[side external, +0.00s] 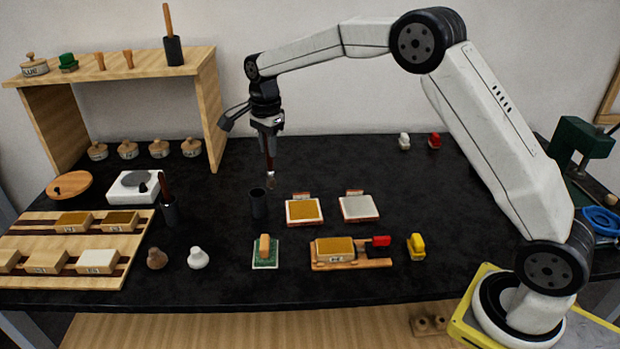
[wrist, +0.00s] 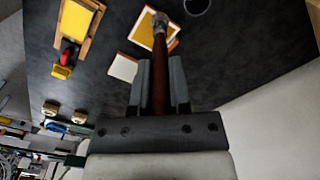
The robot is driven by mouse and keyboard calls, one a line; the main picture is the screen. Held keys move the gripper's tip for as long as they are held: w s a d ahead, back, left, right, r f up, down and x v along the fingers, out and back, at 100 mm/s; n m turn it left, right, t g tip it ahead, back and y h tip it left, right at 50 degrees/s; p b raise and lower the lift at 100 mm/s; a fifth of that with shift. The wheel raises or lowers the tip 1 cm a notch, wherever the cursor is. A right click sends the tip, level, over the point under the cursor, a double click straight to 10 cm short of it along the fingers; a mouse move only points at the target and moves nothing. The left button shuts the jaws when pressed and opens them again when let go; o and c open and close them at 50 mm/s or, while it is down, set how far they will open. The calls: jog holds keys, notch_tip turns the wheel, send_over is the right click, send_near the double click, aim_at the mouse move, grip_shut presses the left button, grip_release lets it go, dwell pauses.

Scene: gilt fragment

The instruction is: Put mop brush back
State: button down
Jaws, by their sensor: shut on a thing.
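My gripper (side external: 268,128) is shut on the mop brush (side external: 270,178), a thin brush with a dark red-brown handle and a pale tip. It hangs upright, tip down, above the black table. In the wrist view the brush (wrist: 160,55) runs out from between the fingers of my gripper (wrist: 158,85). A dark round cup (side external: 259,204) stands on the table just below and slightly left of the brush tip; it looks empty. Its rim also shows at the top of the wrist view (wrist: 196,7). The brush tip is apart from the cup.
Another dark cup (side external: 170,212) with a brown-handled tool stands to the left, by a white scale (side external: 134,188). Two framed pads (side external: 304,211) lie right of the empty cup. A wooden shelf (side external: 120,68) stands at the back left. The table behind the pads is mostly clear.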

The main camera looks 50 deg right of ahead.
jog(key=w+f, duration=0.1)
jog(key=w, duration=0.5)
jog(key=shift+w+f, duration=0.15)
jog(key=shift+f, duration=0.15)
jog(key=shift+d, duration=0.1)
notch_tip(320, 180, down, 10)
dwell(0.9)
jog(key=shift+f, duration=0.1)
jog(key=c, duration=0.6)
grip_release()
notch_tip(320, 180, up, 12)
jog(key=shift+r, duration=0.15)
dwell(0.8)
